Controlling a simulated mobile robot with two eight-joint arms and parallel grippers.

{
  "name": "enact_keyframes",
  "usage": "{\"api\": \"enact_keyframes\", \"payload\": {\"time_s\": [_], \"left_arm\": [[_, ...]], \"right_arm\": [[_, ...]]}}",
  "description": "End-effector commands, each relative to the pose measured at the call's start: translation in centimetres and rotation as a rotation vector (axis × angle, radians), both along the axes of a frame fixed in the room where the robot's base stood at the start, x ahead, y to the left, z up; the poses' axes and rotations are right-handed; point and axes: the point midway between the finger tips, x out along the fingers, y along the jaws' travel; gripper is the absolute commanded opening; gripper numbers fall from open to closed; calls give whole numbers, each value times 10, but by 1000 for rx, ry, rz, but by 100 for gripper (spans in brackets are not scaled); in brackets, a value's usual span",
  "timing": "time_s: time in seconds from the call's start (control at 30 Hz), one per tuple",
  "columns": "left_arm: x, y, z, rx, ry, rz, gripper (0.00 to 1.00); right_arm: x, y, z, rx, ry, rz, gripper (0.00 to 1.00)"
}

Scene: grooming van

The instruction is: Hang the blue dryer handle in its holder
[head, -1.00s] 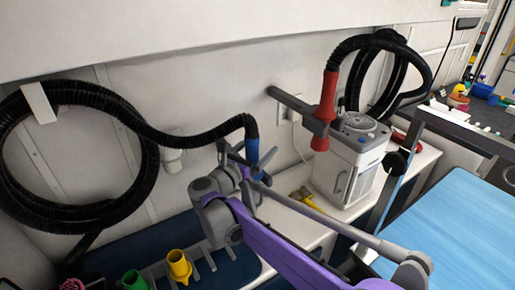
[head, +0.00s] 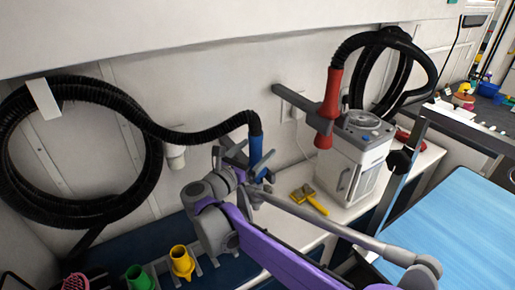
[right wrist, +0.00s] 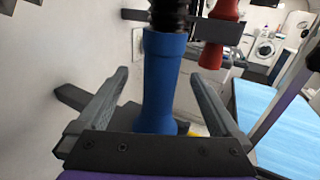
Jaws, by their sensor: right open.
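The blue dryer handle (head: 256,150) hangs upright at the end of its black hose in the head view. In the right wrist view the blue handle (right wrist: 162,85) stands between my right gripper's two spread fingers, with a gap on each side. My right gripper (head: 262,178) is open around the handle's lower part. A dark grey bar, apparently the blue handle's holder (right wrist: 72,97), juts from the wall and passes behind the left finger. Whether the handle sits fully in it is hidden. My left gripper is not in view.
A red handle (head: 330,100) hangs in another wall holder (head: 295,100) to the right. A white dryer unit (head: 357,165) and a yellow brush (head: 310,200) stand on the shelf. Yellow (head: 181,262) and green (head: 138,278) nozzles are at lower left. A blue table (head: 460,230) is at right.

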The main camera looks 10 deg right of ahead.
Motion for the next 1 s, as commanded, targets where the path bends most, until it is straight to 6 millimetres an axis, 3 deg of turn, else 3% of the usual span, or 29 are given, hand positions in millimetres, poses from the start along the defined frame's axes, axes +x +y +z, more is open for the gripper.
{"api": "enact_keyframes", "payload": {"time_s": [1.0], "left_arm": [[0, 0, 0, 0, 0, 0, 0]], "right_arm": [[-36, 36, 0, 0, 0, 1, 100]]}}
